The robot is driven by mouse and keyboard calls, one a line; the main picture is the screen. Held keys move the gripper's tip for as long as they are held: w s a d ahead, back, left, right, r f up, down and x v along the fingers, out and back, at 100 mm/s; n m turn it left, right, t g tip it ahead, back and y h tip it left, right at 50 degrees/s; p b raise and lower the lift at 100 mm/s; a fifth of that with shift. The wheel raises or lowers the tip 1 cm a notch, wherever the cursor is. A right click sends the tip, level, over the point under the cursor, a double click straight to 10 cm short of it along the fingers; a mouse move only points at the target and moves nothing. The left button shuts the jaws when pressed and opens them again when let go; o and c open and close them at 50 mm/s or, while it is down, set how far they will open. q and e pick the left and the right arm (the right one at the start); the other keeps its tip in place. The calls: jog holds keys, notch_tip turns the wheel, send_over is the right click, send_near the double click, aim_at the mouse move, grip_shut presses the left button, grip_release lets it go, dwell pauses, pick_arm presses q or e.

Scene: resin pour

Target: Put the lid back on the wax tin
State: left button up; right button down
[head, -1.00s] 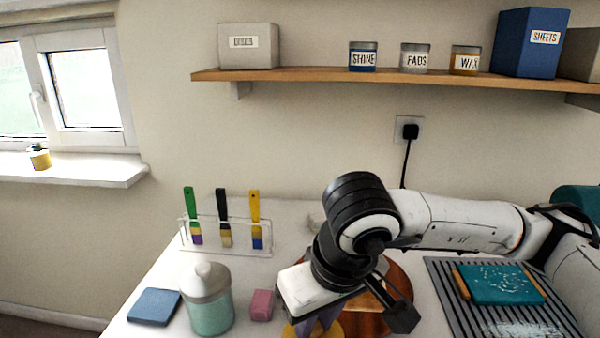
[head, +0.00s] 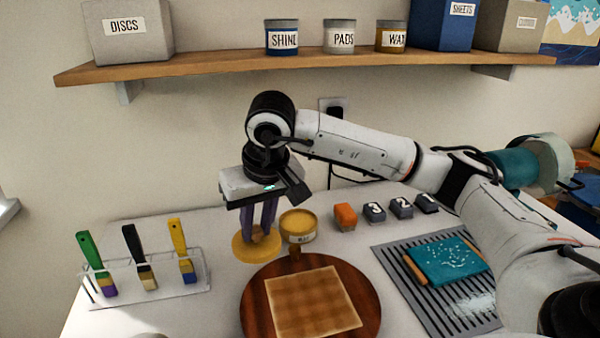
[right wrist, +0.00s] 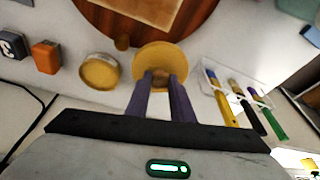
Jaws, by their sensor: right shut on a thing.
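My right gripper (head: 262,232) is shut on the small knob of a round yellow lid (head: 244,250), with its purple fingers pointing down. The lid looks about level, just left of the wax tin (head: 298,236). The tin is a short round can, open at the top, with yellow wax inside and a pale label. In the right wrist view the lid (right wrist: 160,54) is between the fingertips (right wrist: 159,80), and the tin (right wrist: 101,73) is left of it, with a gap between them. I cannot tell how high the lid is above the table. My left gripper is not in view.
A round wooden board (head: 255,310) with a checked piece is in front of the tin. A brush rack (head: 150,284) stands left. An orange block (head: 345,216) and several dark numbered blocks are right of the tin. A grooved mat (head: 402,285) carries a teal pad.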

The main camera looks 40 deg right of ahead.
jog(key=w+d+r+m+p, duration=0.2)
jog(key=w+d+m, duration=0.15)
jog(key=d, duration=1.15)
jog(key=shift+n+h, duration=0.3)
jog(key=shift+n, duration=0.05)
jog(key=b+x, duration=0.4)
jog(key=shift+s+f+b, duration=0.15)
jog(key=shift+f+b, duration=0.15)
jog(key=shift+b, duration=0.05)
jog(key=shift+f, duration=0.3)
jog(key=shift+f+b, duration=0.5)
jog(key=shift+f, duration=0.35)
jog(key=shift+p, duration=0.55)
jog(key=shift+f, duration=0.1)
jog(key=shift+p, duration=0.5)
